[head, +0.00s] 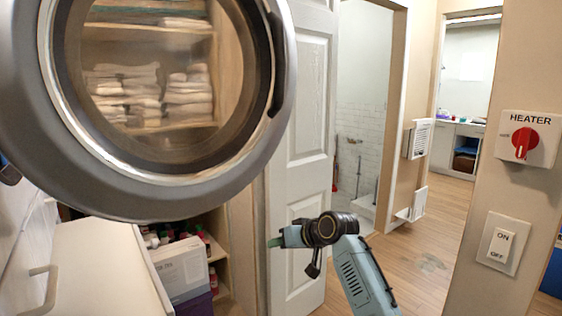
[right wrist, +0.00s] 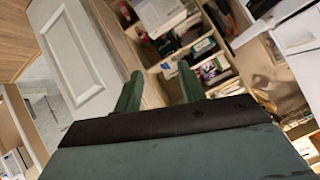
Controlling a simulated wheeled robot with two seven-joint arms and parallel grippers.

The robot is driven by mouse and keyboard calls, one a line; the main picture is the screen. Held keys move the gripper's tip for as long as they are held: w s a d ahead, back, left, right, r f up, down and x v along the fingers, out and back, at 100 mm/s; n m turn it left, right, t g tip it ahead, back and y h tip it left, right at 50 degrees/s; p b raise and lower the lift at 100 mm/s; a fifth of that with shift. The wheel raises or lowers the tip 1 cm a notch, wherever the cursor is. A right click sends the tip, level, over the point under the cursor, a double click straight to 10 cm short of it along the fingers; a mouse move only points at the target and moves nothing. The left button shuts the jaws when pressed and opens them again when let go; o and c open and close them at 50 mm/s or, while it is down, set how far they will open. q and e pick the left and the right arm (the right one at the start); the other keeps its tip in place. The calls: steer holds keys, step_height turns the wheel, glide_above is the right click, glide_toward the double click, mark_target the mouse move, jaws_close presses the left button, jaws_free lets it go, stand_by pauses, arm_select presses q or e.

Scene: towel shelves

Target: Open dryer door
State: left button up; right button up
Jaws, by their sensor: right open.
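The round dryer door (head: 200,190), with a grey rim and a clear glass window, fills the upper left of the head view. It stands swung out, with shelves of folded towels showing through the glass. A dark curved handle (head: 279,65) is on its right rim. My right gripper (head: 273,242) is below and right of the door, apart from it, pointing left. In the right wrist view its two green fingers (right wrist: 160,84) are spread with nothing between them. The dryer's opening is not clearly visible. My left gripper is not in view.
A white drawer front or cabinet (head: 95,265) with a handle stands at lower left, beside a low shelf with bottles and a white box (head: 180,270). A white panelled door (head: 300,110) stands behind my right arm. Wooden floor (head: 420,255) is open at right.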

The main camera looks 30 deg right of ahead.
steer(key=s+r+n+t+y, duration=0.2)
steer(key=s+r+t, duration=0.15)
steer(key=r, duration=1.95)
steer(key=n+t+y, duration=0.2)
steer(key=n+y, duration=0.1)
steer(key=n, duration=0.1)
glide_toward(281, 70)
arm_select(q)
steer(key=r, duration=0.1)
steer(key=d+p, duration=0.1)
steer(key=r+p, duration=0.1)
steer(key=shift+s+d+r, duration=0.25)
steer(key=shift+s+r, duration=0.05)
arm_select(e)
steer(key=x, duration=1)
steer(key=shift+w+d+r, duration=0.3)
steer(key=shift+w+r, duration=0.05)
steer(key=shift+w, duration=0.05)
steer(key=shift+c, duration=0.3)
jaws_close()
